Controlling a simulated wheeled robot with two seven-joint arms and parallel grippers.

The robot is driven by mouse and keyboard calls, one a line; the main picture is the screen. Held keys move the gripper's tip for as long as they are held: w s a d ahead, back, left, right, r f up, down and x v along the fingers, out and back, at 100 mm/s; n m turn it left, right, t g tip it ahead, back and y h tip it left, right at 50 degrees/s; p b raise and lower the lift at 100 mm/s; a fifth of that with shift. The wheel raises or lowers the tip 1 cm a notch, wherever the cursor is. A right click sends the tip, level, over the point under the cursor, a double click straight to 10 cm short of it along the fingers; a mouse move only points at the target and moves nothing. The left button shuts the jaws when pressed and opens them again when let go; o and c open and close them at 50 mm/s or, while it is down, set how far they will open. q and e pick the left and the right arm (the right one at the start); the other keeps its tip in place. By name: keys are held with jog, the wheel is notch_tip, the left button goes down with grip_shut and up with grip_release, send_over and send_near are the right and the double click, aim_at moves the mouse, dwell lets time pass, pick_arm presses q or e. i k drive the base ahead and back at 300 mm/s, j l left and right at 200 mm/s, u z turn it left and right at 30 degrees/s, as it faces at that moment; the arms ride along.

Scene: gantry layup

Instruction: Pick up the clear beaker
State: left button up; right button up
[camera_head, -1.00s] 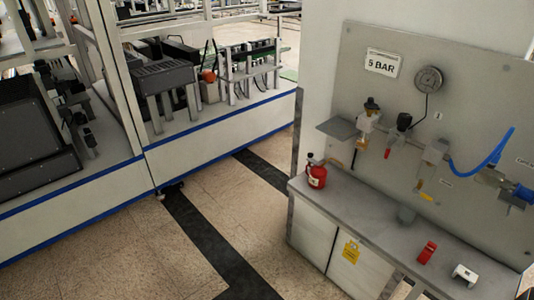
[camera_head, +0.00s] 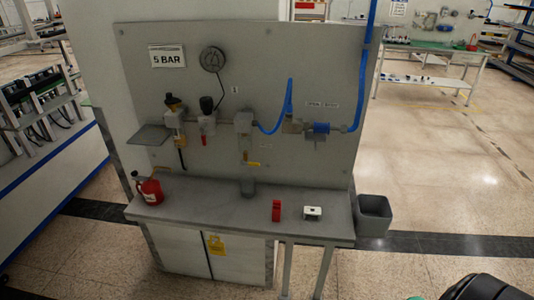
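Neither of my grippers shows. A dark rounded shape at the lower right edge may be part of my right arm.
A red can (camera_head: 150,191) stands at the bench's left end. A red block (camera_head: 276,210) and a small white box (camera_head: 313,212) lie right of the vessel. A grey bin (camera_head: 373,216) is beside the bench's right end. The panel (camera_head: 290,60) rises behind. Open floor lies to the right.

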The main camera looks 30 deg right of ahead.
aim_at(247, 182)
jog(key=i+l+z, duration=0.1)
jog(key=z, duration=0.65)
